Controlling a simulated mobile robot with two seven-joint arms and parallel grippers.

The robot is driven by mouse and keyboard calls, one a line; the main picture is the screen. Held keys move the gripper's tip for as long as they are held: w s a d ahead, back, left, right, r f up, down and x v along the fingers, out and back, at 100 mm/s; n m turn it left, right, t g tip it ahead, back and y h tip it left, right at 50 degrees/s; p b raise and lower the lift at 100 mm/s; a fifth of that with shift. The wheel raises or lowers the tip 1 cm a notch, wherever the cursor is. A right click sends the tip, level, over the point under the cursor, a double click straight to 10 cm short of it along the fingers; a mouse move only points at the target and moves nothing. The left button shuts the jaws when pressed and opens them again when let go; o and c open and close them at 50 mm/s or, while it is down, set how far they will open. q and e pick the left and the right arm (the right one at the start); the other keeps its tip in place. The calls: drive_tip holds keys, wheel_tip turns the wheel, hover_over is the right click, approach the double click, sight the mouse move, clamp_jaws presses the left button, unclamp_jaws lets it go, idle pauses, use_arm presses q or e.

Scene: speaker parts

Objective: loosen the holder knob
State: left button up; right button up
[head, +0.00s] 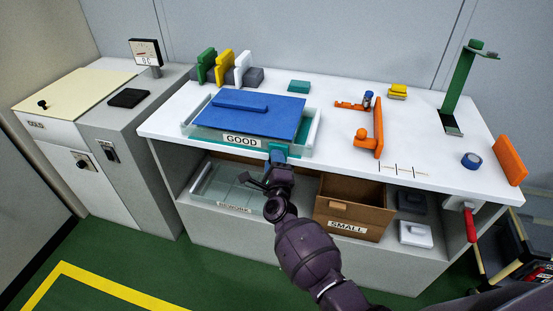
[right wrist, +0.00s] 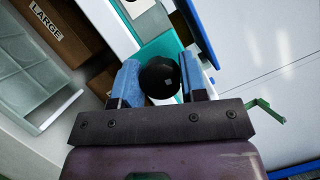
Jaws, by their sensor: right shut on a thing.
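My right gripper (head: 277,154) is at the front edge of the white table, in front of the tray marked GOOD. In the right wrist view its two blue fingers (right wrist: 160,64) are shut on a round black knob-like part (right wrist: 158,80). A teal surface lies behind that part. The part is hidden in the head view, and I cannot tell what it is fixed to. An orange holder (head: 378,128) stands on the table to the right of the tray, with a small dark blue piece (head: 368,96) near it. My left gripper is not in view.
Below are a clear tray (head: 205,185) and a brown SMALL box (head: 375,190). A green stand (head: 459,85), a blue roll (head: 471,160) and an orange block (head: 510,158) are at the right.

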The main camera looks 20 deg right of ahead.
drive_tip(key=shift+r+n+p, duration=0.3)
drive_tip(key=shift+n+p, duration=0.2)
drive_tip(key=shift+n, duration=0.1)
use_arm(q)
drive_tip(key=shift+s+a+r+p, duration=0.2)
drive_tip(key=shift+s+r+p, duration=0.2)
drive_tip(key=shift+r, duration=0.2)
use_arm(e)
drive_tip(key=shift+f+n+g, duration=0.15)
drive_tip(key=shift+n+g, duration=0.15)
drive_tip(key=shift+n, duration=0.2)
drive_tip(key=shift+d+f, duration=0.1)
drive_tip(key=o, duration=0.9)
drive_tip(key=shift+y, duration=0.3)
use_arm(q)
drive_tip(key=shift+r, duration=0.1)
use_arm(e)
drive_tip(key=shift+s, duration=0.1)
use_arm(q)
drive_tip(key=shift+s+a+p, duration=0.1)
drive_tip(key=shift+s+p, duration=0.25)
drive_tip(key=shift+p, duration=0.25)
use_arm(e)
drive_tip(key=shift+v, duration=5.3)
